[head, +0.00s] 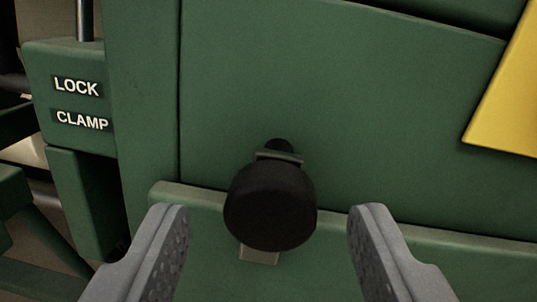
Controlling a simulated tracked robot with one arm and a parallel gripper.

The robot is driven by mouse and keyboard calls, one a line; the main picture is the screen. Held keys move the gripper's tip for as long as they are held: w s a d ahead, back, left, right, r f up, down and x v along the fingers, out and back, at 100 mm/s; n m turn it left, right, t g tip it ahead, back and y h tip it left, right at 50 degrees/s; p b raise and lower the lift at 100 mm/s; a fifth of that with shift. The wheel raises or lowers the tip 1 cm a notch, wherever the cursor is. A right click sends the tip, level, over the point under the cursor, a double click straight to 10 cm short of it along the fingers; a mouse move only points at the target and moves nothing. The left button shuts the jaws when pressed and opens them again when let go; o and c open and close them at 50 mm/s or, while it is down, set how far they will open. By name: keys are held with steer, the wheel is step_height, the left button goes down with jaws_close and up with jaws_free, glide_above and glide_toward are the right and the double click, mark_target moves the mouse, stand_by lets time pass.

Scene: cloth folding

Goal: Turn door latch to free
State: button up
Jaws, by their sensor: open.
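A black round knob (270,207) on a short dark stem stands out from a green door panel (330,95); I take it to be the door latch. A small pale plate (259,255) shows just below it. My gripper (269,228) is open, with one grey finger on each side of the knob. In the picture there is a gap between the knob and each finger, and neither finger appears to touch it. How far the fingertips are from the knob in depth I cannot tell.
A green block at the left carries the labels LOCK (76,87) and CLAMP (82,121), with a metal rod (83,18) above it. A yellow panel (510,95) is at the upper right. A raised green ledge (440,235) runs behind the knob.

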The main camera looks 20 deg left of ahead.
mark_target(270, 221)
steer(key=shift+b+x, duration=0.35)
steer(key=shift+x, duration=1.3)
